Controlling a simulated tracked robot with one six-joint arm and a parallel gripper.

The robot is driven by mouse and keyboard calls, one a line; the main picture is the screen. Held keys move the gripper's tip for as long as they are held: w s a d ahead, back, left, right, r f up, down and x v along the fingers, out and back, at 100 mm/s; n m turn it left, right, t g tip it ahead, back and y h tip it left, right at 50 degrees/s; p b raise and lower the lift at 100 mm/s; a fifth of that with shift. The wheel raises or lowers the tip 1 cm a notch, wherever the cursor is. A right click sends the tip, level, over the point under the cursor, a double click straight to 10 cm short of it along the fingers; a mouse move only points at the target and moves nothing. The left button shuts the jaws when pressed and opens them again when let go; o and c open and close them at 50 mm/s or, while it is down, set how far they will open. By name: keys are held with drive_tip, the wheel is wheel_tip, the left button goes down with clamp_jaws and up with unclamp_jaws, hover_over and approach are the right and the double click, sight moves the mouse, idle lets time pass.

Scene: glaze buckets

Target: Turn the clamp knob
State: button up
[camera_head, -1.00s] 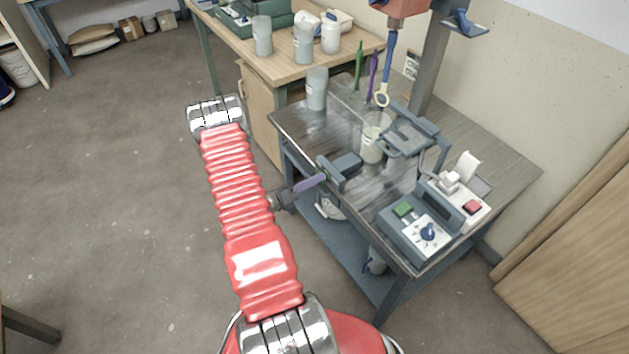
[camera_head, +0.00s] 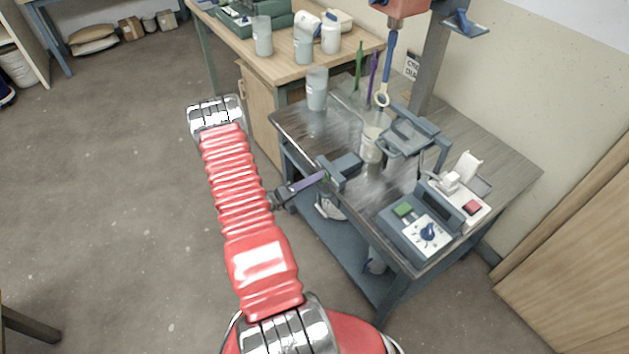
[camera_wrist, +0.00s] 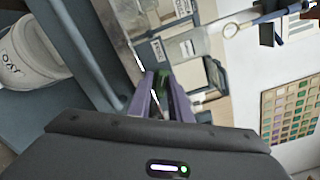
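The dark grey clamp (camera_head: 347,166) sits on the near left edge of the metal-topped bench. Its knob is mostly hidden by my fingers in the head view; a bit of green shows at their tips.
A grey control box (camera_head: 428,232) with a blue dial stands at the bench's front right. A clear bucket (camera_head: 371,144) stands under the mixer behind the clamp. A grey cup (camera_head: 317,90) stands at the back left. The floor left of the bench is clear.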

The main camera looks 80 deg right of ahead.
drive_tip(key=shift+o, duration=1.4)
drive_tip(key=shift+a, duration=0.1)
drive_tip(key=v, duration=1.3)
drive_tip(key=shift+w+a, duration=0.25)
drive_tip(key=shift+a, duration=0.05)
